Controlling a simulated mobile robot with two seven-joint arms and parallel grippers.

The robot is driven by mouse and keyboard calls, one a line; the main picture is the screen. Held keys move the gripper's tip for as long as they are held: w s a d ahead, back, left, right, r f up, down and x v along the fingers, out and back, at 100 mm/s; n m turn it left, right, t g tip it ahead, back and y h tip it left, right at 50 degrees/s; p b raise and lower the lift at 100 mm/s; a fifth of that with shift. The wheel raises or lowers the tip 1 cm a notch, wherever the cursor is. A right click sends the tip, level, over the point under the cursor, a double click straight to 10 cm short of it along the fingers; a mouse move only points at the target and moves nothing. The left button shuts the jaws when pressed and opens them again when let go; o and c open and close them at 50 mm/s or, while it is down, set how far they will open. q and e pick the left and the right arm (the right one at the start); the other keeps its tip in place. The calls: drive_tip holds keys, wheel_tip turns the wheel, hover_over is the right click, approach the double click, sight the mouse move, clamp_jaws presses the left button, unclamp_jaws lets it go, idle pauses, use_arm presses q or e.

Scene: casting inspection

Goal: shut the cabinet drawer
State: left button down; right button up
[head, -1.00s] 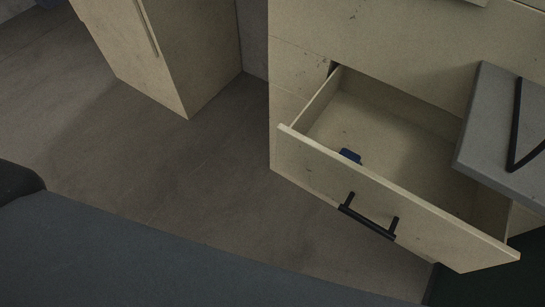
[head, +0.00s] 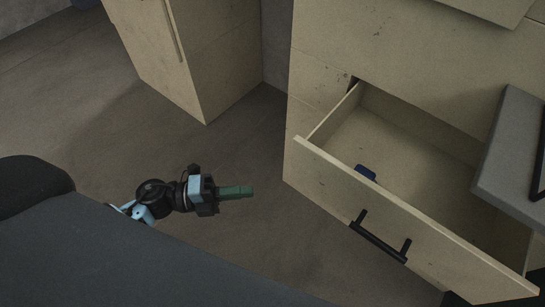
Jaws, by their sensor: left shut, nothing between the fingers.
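The cabinet drawer (head: 330,170) is pulled well out of the pale wooden cabinet (head: 400,50) at the right. Its front panel carries a black bar handle (head: 378,241). A small blue object (head: 366,172) lies inside the drawer near its front panel. My left gripper (head: 250,191), with green fingers, is shut and empty. It points right, to the left of the drawer front, and appears apart from it. My right gripper is not in view.
A grey slab (head: 515,150) juts over the drawer's right part. A tall pale cabinet (head: 175,50) stands at the upper left. Grey floor (head: 240,135) lies open between it and the drawer. My dark base fills the lower left.

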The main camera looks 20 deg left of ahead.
use_arm(q)
approach(311, 174)
drive_tip(key=s+d, duration=0.2)
drive_tip(key=d, duration=0.1)
drive_tip(key=w+d, duration=0.2)
drive_tip(key=w, duration=0.1)
drive_tip(key=shift+w+p, duration=0.25)
drive_tip(key=shift+p, duration=0.15)
drive_tip(key=shift+w+d, duration=0.15)
drive_tip(key=shift+w, duration=0.4)
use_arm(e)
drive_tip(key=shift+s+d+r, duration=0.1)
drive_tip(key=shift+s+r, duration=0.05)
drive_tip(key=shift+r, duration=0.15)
use_arm(q)
drive_tip(key=shift+w, duration=0.1)
